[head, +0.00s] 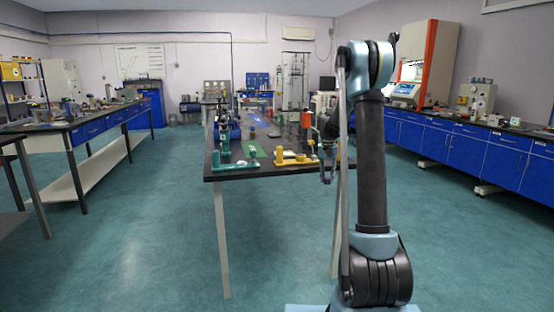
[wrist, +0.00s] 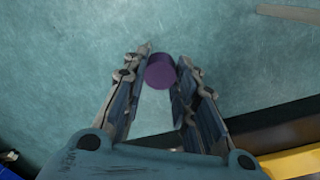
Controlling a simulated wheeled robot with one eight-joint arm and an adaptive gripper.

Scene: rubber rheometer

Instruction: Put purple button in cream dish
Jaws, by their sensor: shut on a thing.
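The purple button (wrist: 161,72) is a small, dark purple round piece between the fingertips of my gripper (wrist: 160,75) in the wrist view. My gripper is shut on it, with the floor behind and below. In the head view my gripper (head: 327,179) hangs pointing down beside the right front part of the central table, and the button is too small to make out there. I cannot make out the cream dish in either view.
The central black-topped table (head: 225,175) holds a green fixture (head: 237,160), a yellow fixture (head: 296,157) and other equipment. In the wrist view a dark table edge and a yellow part (wrist: 295,162) are close at lower right. Open floor (head: 130,230) lies left of the table.

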